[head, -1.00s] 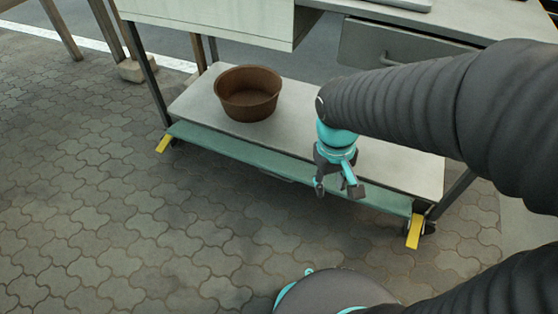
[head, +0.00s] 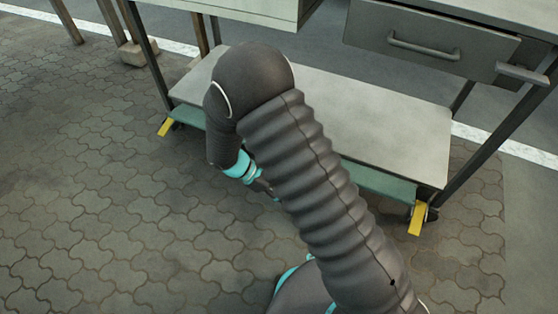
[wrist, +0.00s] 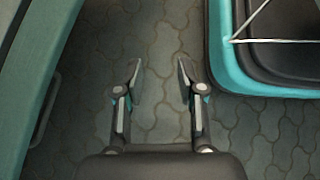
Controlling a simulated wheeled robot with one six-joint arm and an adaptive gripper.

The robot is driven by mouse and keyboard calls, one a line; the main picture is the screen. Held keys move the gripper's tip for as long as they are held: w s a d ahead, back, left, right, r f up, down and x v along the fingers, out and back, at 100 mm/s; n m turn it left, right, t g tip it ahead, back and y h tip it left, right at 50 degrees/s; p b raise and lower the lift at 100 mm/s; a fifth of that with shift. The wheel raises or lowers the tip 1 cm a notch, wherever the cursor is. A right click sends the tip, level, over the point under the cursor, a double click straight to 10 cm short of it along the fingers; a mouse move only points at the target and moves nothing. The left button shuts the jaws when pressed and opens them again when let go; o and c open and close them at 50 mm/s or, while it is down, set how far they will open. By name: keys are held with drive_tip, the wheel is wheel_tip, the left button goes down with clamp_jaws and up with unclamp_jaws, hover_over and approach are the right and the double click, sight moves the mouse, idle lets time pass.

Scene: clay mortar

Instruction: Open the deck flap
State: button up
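The deck flap (head: 375,180) is the green strip along the front of the cart's lower shelf. Its middle is hidden behind my arm in the head view. In the wrist view a green panel (wrist: 28,90), apparently the flap, fills the left side, with a dark bar handle (wrist: 46,110) on it. My gripper (wrist: 160,80) is open and empty, its fingers apart over bare paving, to the right of the handle and not touching it. In the head view my gripper is mostly hidden by my arm, low in front of the flap.
The cart's lower shelf (head: 375,115) is bare where visible. Above it is a drawer with a grey handle (head: 425,48). Yellow tabs (head: 418,218) and casters mark the cart's front corners. Paving (head: 90,210) to the left is clear. My own base is close on the wrist view's right.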

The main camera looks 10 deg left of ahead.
drive_tip(key=w+a+f+n+t+h, duration=0.1)
drive_tip(key=w+a+f+n+t, duration=0.15)
drive_tip(key=f+n, duration=0.35)
drive_tip(key=w+a+f+n+t+h, duration=0.1)
drive_tip(key=a+f+n+t, duration=0.25)
drive_tip(key=f+n, duration=0.35)
drive_tip(key=w+a+f+n+t+h, duration=0.1)
drive_tip(key=w+a+f+n+t, duration=0.1)
drive_tip(key=f+n+t, duration=0.3)
drive_tip(key=w+a+r+n+t+y, duration=0.1)
drive_tip(key=w+a+r+n+t, duration=0.3)
drive_tip(key=n, duration=0.5)
drive_tip(key=shift+g, duration=0.3)
drive_tip(key=x, duration=0.9)
drive_tip(key=a+x, duration=0.1)
drive_tip(key=x, duration=0.3)
drive_tip(key=shift+w+d, duration=0.2)
drive_tip(key=shift+w, duration=0.5)
drive_tip(key=shift+c, duration=0.2)
clamp_jaws()
